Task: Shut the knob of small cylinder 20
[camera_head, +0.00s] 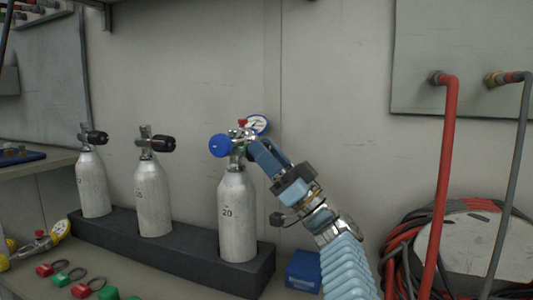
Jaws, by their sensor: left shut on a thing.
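Small cylinder 20 (238,218) is a white-grey bottle, marked 20, upright at the right end of a dark rack. On its valve sit a blue round knob (220,146) facing left, a small red part (242,122) and a white-faced gauge (257,124). My left gripper (258,153) comes in from the lower right and is shut at the right side of this valve. The black valve knob that the other cylinders show on that side is hidden here by my fingers. How far it is turned cannot be seen. My right gripper is out of view.
Two similar cylinders (153,197) with black knobs stand to the left in the rack (150,250). A blue box (303,270) lies right of the rack. Red and grey hoses (440,180) hang at the right. Red and green tagged items lie at the front left.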

